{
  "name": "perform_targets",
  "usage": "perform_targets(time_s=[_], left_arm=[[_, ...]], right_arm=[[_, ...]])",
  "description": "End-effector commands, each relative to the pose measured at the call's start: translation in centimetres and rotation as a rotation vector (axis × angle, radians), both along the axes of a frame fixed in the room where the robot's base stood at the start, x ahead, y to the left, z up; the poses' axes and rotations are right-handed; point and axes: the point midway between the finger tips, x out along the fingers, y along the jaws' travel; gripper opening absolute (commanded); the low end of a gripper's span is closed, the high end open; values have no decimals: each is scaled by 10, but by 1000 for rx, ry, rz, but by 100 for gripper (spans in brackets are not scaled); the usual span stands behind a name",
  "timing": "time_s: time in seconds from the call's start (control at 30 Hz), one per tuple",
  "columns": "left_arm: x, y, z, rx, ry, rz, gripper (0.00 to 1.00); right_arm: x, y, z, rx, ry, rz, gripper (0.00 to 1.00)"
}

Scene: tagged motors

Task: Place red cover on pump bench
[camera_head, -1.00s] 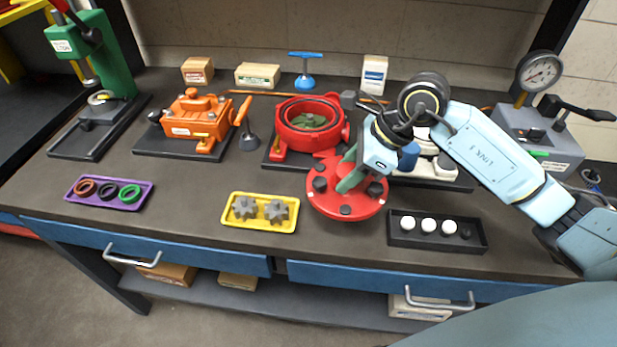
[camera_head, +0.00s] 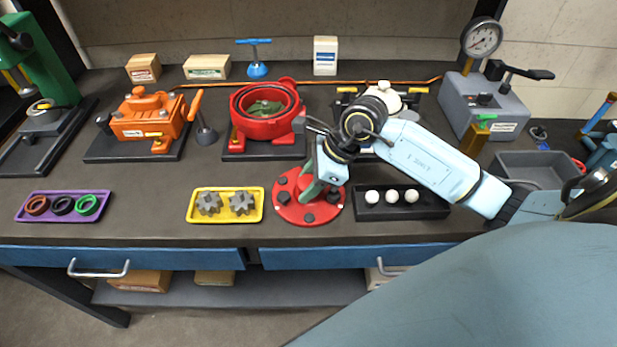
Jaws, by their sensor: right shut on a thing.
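The round red cover (camera_head: 292,213), with dark knobs around its face and a green grip in the middle, lies face up at the front of the pump bench (camera_head: 175,226). It is between the yellow tray and the black tray. My right gripper (camera_head: 311,188) comes down over it and is shut on its green grip, the fingertips partly hidden. Whether the cover touches the bench top is hard to tell. The open red pump housing (camera_head: 268,128) stands behind it, with a greenish part inside. My left gripper is not in view.
A yellow tray (camera_head: 225,218) with two grey gears is close left of the cover. A black tray (camera_head: 400,212) with white balls is close right. A purple tray (camera_head: 64,217) holds rings. An orange pump (camera_head: 148,118) and a gauge stand (camera_head: 484,108) stand farther back.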

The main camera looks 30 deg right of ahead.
Motion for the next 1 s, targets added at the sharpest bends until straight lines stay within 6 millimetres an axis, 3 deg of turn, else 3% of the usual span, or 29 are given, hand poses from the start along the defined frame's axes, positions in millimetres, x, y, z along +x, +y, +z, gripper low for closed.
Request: perform_targets(time_s=[0.1, 0.13, 0.27, 0.8, 1.0], left_arm=[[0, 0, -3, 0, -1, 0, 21], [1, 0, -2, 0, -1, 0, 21], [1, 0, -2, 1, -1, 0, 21], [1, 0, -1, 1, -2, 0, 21], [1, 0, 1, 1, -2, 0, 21]], right_arm=[[1, 0, 0, 2, -6, 0, 0], [0, 0, -2, 0, 1, 0, 48], [0, 0, -1, 0, 1, 0, 65], [0, 0, 0, 0, 0, -1, 66], [-5, -11, 19, -4, -3, -2, 66]])
